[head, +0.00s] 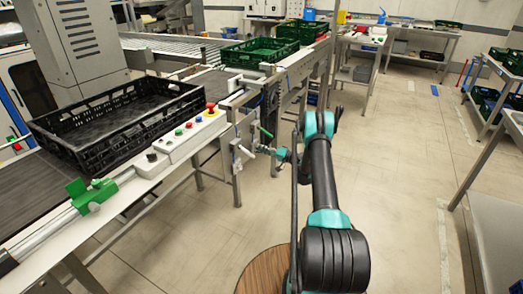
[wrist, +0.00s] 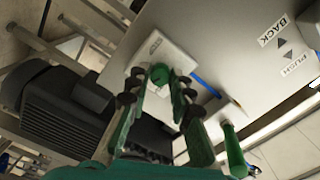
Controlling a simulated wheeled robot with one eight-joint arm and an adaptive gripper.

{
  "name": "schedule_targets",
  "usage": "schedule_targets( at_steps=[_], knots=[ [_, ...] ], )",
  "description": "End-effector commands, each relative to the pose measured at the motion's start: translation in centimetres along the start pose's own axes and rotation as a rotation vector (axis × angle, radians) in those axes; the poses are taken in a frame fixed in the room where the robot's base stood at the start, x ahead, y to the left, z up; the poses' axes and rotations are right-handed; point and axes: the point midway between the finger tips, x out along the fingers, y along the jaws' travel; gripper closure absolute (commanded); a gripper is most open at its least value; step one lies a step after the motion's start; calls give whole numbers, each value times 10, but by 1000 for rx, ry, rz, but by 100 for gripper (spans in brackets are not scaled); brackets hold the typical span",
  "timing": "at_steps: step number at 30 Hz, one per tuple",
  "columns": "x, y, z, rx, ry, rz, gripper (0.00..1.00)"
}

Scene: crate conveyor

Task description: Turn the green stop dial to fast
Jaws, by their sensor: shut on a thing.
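The green stop dial (wrist: 161,74) shows in the wrist view as a small round green knob in front of a pale plate (wrist: 163,57) on the grey housing. My gripper (wrist: 157,82) is shut on the dial, with a fingertip on either side of it. The dial's pointer and any speed marks cannot be read. In the head view my gripper (head: 282,154) is at the side of the conveyor frame, small in the picture, and the dial cannot be made out there.
A green-handled lever (wrist: 233,150) stands close right of my fingers, beside a panel marked BACK and PUSH (wrist: 284,46). A dark ribbed motor (wrist: 60,110) is at left. A black crate (head: 125,125) sits on the conveyor near a button box (head: 192,135). Floor at right is clear.

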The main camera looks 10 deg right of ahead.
Motion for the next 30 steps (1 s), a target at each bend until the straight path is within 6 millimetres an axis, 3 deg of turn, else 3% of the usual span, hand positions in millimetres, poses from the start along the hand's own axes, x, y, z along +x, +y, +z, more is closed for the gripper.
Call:
schedule_targets(
  at_steps=[12,29,30],
  knots=[
    [-1,1,0,188,1,1,100],
    [-1,1,-1,215,2,2,100],
    [-1,1,-1,215,2,2,74]
  ],
)
